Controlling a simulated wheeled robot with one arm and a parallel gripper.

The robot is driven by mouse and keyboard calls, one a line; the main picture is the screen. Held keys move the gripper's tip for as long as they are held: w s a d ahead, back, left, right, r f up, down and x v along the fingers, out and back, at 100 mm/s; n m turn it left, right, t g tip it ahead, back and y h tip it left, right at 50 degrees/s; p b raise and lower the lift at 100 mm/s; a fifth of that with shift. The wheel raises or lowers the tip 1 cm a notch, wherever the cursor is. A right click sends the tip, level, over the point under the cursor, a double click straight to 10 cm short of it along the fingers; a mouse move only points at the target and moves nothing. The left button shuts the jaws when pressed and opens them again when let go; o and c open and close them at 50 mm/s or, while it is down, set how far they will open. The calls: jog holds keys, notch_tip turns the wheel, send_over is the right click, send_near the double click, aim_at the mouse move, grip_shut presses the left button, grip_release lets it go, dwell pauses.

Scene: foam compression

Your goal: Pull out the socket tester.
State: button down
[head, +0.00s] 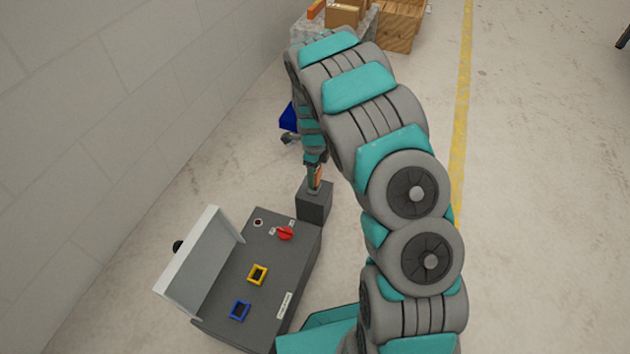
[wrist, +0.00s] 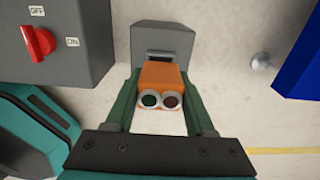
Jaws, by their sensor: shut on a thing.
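The socket tester (wrist: 161,76) is an orange block with two round lamps on its near end, one dark green and one dark red. My gripper (wrist: 162,84) is shut on it, with one green finger on each side. In the head view my gripper (head: 315,165) points down over a dark grey box (head: 314,203), with a bit of the orange tester (head: 317,178) between the fingers. The grey box also shows just beyond the tester in the wrist view (wrist: 163,38). I cannot tell whether the tester's far end is inside the box.
A dark grey panel unit (head: 268,250) with a red switch (head: 285,233), a yellow socket (head: 257,274) and a blue socket (head: 240,310) adjoins the grey box. Its light lid (head: 205,262) stands open. A blue object (head: 288,117) is behind. Floor to the right is clear.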

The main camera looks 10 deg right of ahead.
jog(key=shift+r+p, duration=0.55)
jog(key=shift+r, duration=1.2)
